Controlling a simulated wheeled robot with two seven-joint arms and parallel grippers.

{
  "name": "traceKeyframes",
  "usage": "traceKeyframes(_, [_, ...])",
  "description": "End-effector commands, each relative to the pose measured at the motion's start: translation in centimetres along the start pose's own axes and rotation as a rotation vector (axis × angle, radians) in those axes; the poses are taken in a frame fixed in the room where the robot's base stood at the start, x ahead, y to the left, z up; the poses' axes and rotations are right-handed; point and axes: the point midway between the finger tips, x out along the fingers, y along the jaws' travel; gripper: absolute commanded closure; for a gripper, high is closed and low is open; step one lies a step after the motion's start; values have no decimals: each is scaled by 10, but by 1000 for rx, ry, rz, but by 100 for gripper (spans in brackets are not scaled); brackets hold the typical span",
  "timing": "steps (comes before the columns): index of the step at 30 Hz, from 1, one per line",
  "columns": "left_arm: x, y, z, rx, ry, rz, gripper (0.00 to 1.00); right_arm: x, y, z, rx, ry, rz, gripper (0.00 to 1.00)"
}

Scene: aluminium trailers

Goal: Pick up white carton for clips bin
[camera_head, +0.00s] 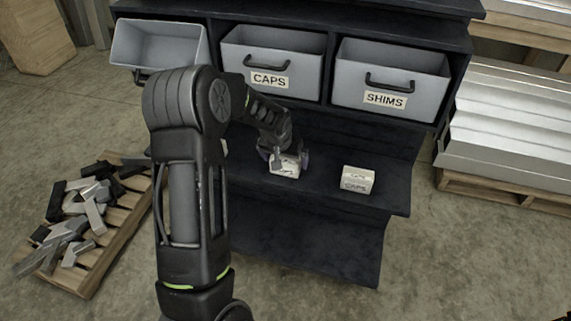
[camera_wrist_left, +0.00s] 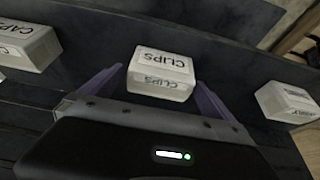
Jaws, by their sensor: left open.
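The white carton labelled CLIPS (camera_wrist_left: 160,75) sits on the dark lower shelf. It also shows in the head view (camera_head: 285,168), partly covered by my gripper. My left gripper (camera_wrist_left: 155,93) is open, with one purple finger on each side of the carton; I cannot tell whether they touch it. The left gripper is also at the carton in the head view (camera_head: 284,159). The grey bin at the upper left (camera_head: 160,45) is pulled out or tilted open; no label shows, as my arm covers part of its front.
A CAPS carton (camera_head: 357,180) stands on the same shelf, also in the wrist view (camera_wrist_left: 24,46). Another white carton (camera_wrist_left: 287,102) is on the other side. The CAPS bin (camera_head: 270,62) and SHIMS bin (camera_head: 390,82) overhang the shelf. A scrap pallet (camera_head: 115,235) lies left.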

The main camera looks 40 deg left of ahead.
Motion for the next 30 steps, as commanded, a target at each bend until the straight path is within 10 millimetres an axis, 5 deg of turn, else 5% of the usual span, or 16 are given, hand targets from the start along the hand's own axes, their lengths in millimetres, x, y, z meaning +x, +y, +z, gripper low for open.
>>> traceKeyframes(6, [19,0,0,0,0,-1,0,0,0,0,0,0,0,64])
traceKeyframes(23, [18,0,0,1,0,0,0,0,0,0,0,0,0,64])
traceKeyframes(30, [18,0,0,1,0,0,20,0,0,0,0,0,0,64])
